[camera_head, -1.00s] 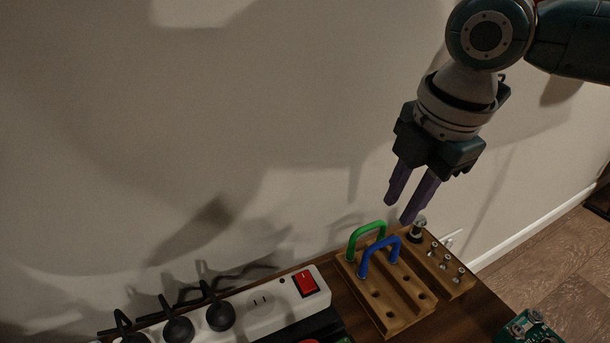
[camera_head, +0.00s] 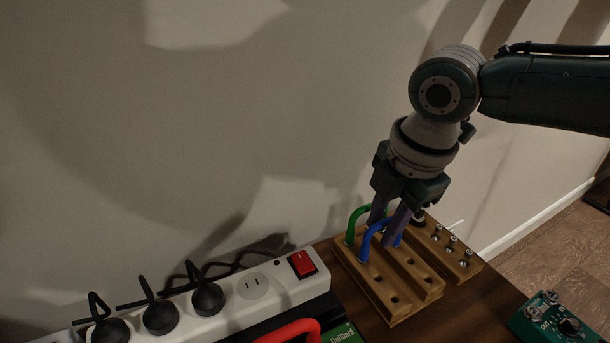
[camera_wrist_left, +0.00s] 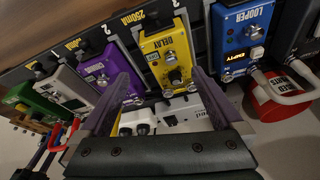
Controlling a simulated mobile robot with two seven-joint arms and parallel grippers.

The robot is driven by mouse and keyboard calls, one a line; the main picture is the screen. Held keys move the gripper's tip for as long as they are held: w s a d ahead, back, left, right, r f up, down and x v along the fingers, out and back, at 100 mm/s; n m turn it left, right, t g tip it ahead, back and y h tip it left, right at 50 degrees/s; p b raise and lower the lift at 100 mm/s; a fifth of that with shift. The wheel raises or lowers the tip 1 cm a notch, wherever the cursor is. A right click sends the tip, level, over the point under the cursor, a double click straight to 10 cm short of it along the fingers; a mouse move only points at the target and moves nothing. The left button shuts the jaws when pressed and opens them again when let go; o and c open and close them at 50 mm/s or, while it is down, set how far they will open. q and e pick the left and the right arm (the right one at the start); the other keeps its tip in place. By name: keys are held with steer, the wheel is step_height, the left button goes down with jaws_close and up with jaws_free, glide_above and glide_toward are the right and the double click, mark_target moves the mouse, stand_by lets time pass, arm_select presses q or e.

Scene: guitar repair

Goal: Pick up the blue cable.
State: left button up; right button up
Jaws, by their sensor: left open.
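The blue cable (camera_head: 366,242) is a bent loop standing in a wooden block with holes (camera_head: 392,305) in the head view. A green cable (camera_head: 351,228) stands in the same block just behind it. My right gripper (camera_head: 391,232) points down over the block, its purple fingers apart around or beside the top of the blue loop. I cannot tell whether the fingers touch it. My left gripper (camera_wrist_left: 165,100) shows only in the left wrist view, open, with its fingers over several pedals.
A white power strip (camera_head: 225,318) with black plugs and a red switch lies left of the block. A smaller wooden block with metal pieces (camera_head: 466,265) is on the right. A green circuit box (camera_head: 550,318) sits at front right. The wall rises close behind.

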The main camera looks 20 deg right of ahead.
jaws_close()
steer(key=shift+r, duration=0.1)
stand_by(0.4)
